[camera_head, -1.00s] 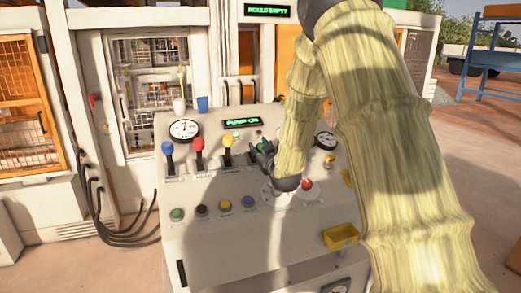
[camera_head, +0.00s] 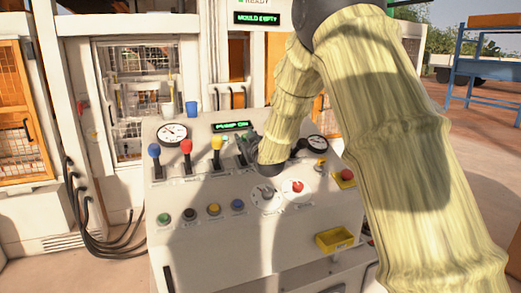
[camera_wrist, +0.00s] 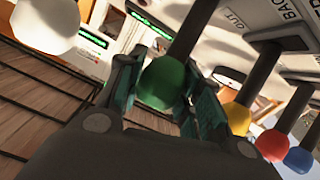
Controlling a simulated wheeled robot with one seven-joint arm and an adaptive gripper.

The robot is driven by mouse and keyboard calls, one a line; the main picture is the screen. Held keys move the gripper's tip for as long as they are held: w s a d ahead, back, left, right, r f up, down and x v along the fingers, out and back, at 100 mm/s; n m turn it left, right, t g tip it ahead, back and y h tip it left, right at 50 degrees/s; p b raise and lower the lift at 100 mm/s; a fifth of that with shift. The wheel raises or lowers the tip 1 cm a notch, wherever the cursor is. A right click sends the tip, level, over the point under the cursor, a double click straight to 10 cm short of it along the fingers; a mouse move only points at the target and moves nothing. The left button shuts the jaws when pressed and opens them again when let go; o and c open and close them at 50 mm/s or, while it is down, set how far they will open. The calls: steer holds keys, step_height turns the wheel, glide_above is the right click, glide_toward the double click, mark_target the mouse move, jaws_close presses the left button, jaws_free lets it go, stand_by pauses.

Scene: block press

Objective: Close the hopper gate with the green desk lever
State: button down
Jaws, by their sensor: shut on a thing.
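The green desk lever's round knob (camera_wrist: 163,82) sits between the two fingers of my gripper (camera_wrist: 160,95) in the wrist view, with its dark shaft running up to the desk. My gripper is shut on it. In the head view my gripper (camera_head: 247,149) is on the control desk (camera_head: 190,245), just right of the yellow-knobbed lever (camera_head: 217,143). My fingers and sleeved arm mostly hide the green lever there. The hopper gate cannot be made out.
Blue (camera_head: 154,151) and red (camera_head: 186,147) levers stand left of the yellow one. A white knob (camera_wrist: 45,22) shows in the wrist view. Push buttons, a red button (camera_head: 297,186) and a yellow tray (camera_head: 335,239) lie nearer me. A screen (camera_head: 231,126) reads PUMP ON; another (camera_head: 258,17) reads MOULD EMPTY.

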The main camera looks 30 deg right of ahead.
steer(key=shift+w+r, duration=0.2)
steer(key=c, duration=1)
jaws_free()
steer(key=shift+o, duration=0.2)
steer(key=shift+f, duration=0.1)
steer(key=shift+s, duration=0.1)
steer(key=s, duration=1.2)
steer(key=shift+a, duration=0.4)
